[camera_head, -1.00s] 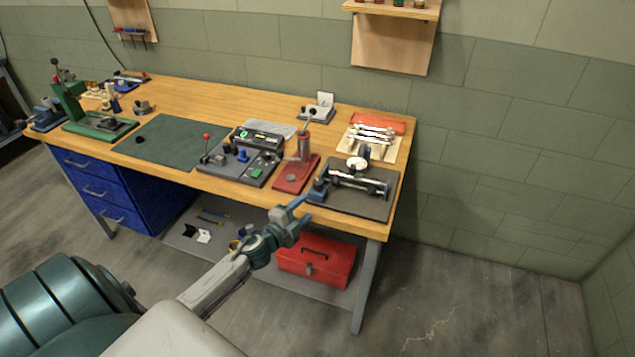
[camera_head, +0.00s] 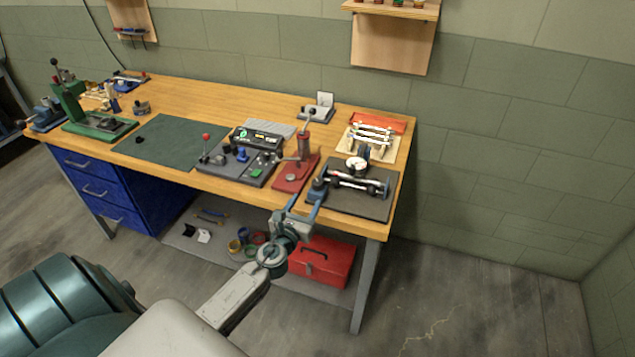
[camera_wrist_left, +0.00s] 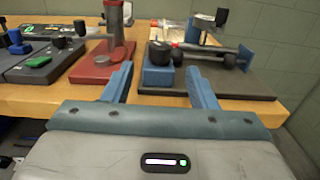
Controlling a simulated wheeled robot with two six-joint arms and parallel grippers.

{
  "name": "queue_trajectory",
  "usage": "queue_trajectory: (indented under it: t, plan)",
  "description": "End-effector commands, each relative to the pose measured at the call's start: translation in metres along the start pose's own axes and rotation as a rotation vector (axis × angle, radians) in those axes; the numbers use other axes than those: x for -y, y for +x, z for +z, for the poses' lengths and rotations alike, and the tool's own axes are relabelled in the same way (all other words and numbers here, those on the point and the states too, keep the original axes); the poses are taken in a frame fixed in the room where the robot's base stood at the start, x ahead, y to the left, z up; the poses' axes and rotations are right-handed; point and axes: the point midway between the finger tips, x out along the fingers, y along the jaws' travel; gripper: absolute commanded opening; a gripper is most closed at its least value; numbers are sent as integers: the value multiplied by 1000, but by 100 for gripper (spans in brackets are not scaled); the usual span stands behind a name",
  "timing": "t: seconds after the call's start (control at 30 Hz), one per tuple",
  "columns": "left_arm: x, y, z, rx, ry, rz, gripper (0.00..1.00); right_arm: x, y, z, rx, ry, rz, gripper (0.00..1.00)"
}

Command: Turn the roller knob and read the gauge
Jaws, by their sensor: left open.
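The roller fixture sits on a dark plate (camera_head: 350,206) at the right end of the bench, with a dark roller (camera_head: 358,182) along it and a blue block (camera_head: 317,190) at its left end. A round white gauge (camera_head: 357,163) stands above the roller; its reading is too small to tell. In the left wrist view a black knob (camera_wrist_left: 160,53) shows at the blue block (camera_wrist_left: 158,74). My left gripper (camera_head: 304,207) is open and empty at the bench's front edge; in the wrist view its fingers (camera_wrist_left: 158,82) are spread either side of the blue block, apart from it. My right gripper is out of view.
A red base with a lever press (camera_head: 297,177) stands just left of the fixture, and a grey control panel (camera_head: 235,168) further left. Wrenches on a rack (camera_head: 372,138) lie behind. A red toolbox (camera_head: 320,262) is on the shelf below. A green mat (camera_head: 175,145) is mostly clear.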

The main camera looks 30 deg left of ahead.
Motion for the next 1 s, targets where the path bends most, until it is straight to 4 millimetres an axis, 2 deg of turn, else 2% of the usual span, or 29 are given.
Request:
queue_trajectory:
  t: [0.4,0.53,0.7,1.0]
  plan:
    - [0,72,0,1,-4,0,52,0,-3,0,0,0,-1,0]
    - [0,89,0,0,-5,-1,52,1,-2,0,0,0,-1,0]
    - [0,100,0,-1,-5,-2,52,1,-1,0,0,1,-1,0]
    - [0,102,0,-1,-5,-2,52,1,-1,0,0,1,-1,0]
